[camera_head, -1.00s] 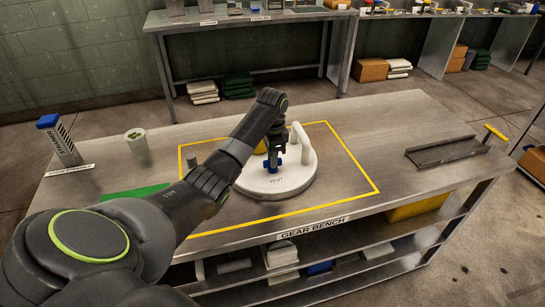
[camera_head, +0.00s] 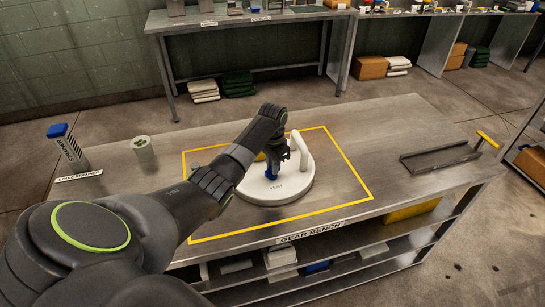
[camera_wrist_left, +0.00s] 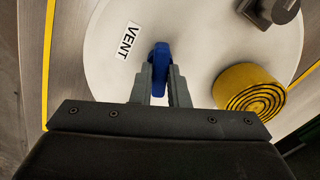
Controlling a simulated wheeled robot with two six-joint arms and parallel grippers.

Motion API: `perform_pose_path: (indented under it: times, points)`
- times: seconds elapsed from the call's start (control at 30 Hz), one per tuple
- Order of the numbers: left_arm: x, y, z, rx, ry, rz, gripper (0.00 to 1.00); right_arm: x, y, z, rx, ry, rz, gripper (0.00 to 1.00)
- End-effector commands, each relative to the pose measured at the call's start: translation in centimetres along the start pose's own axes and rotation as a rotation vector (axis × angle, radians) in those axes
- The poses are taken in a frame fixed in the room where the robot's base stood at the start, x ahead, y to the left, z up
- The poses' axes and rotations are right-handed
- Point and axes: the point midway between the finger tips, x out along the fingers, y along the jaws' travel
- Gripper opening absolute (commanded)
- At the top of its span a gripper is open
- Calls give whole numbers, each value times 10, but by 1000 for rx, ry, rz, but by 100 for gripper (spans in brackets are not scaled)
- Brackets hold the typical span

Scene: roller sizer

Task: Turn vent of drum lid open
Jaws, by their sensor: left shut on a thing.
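The white round drum lid (camera_head: 292,193) lies flat on the bench inside the yellow outline, with an upright white handle (camera_head: 300,146) on its right side. The blue vent knob (camera_head: 270,173) stands on the lid near the VENT label. In the left wrist view the blue vent (camera_wrist_left: 161,58) sits between the fingers of my left gripper (camera_wrist_left: 160,80), which is shut on it. The lid (camera_wrist_left: 205,30) fills much of that view. The fingers and arm partly hide the vent in the head view. My right gripper is not in view.
A metal channel tray (camera_head: 440,158) lies at the right. The bench right of the outline is mostly clear.

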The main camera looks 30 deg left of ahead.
Motion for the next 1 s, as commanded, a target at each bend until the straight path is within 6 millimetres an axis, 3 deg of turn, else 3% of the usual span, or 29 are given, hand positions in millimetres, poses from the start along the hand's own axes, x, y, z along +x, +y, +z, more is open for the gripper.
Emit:
perform_pose_path:
  times: [0.03,0.4,1.0]
  points:
    - [-7,0,0,-46,-2,1,0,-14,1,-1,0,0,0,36]
    - [-5,0,0,-397,0,-1,0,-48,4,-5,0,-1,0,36]
    - [-3,0,-1,-938,2,0,0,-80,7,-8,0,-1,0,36]
